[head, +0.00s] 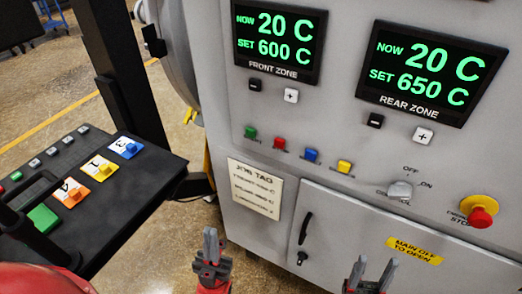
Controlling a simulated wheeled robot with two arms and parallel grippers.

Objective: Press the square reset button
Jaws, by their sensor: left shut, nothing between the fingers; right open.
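A row of small squarish buttons sits on the grey furnace panel: green (250,132), red (279,143), blue (311,155) and yellow (344,166). Their labels are too small to read, so I cannot tell which one is reset. A larger green square block (43,217) is on the black console at the left. My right gripper (371,268) is open and empty in front of the lower cabinet door. Neither gripper visibly touches a button.
Above the buttons are the front zone display (279,35) and rear zone display (432,72), with black and white keys below. A rotary switch (400,190) and red emergency stop (480,214) are at right. The black console (120,210) with numbered tiles and its post stand at left.

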